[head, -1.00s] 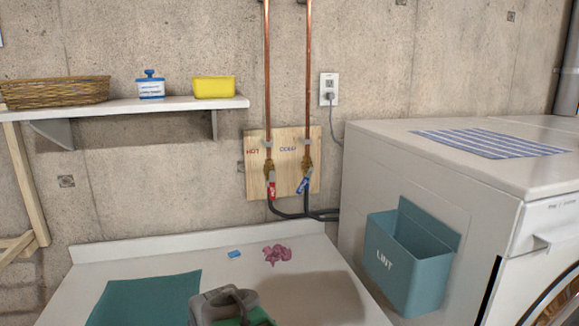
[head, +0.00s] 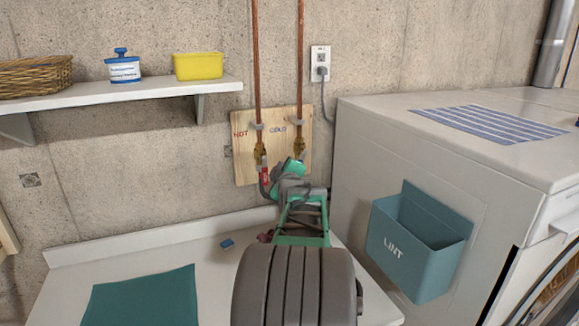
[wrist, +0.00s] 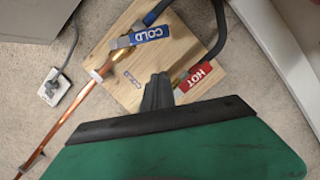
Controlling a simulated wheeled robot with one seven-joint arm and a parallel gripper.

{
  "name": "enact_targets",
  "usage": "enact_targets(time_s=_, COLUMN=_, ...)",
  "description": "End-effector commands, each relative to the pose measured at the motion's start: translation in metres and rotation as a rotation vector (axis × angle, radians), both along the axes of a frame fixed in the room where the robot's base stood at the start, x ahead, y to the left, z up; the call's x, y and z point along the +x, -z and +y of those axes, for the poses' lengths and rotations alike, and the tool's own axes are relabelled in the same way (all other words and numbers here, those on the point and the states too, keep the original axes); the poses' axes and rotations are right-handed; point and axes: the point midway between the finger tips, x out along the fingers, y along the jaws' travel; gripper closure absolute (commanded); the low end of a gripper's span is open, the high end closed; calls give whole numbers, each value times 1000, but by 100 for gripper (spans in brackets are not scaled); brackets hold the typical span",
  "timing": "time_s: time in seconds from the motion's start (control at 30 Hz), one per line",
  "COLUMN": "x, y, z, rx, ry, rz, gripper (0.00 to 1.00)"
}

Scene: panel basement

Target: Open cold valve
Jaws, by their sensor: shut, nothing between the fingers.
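The cold valve's brass body (head: 299,147) shows on its copper pipe on the wooden board in the head view. Its blue lever is mostly hidden there behind my arm. In the wrist view the blue lever marked COLD (wrist: 140,37) is in clear sight. The red hot valve lever (head: 264,174) is to the left in the head view and also shows in the wrist view (wrist: 198,77). My gripper (wrist: 157,92) is shut and empty, in front of the board. In the wrist picture its tips lie below the blue lever and beside the red one; I cannot tell any contact.
The wooden board (head: 245,157) is on the concrete wall. An outlet with a plug (head: 320,66) is to its right. The white dryer (head: 365,160) with a teal lint bin (head: 412,250) stands at the right. A shelf (head: 120,100) is at the left, above a counter (head: 70,285).

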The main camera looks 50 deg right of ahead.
Motion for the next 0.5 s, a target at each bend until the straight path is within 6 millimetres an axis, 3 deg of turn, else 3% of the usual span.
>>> enact_targets(time_s=0.13, x=22, y=4, z=-21, rx=4, ry=-2, rz=3, gripper=100)
enact_targets(time_s=0.3, x=6, y=18, z=-41, rx=3, ry=1, rz=1, gripper=100)
enact_targets(time_s=0.5, x=3, y=24, z=-47, rx=1, ry=-3, rz=0, gripper=100)
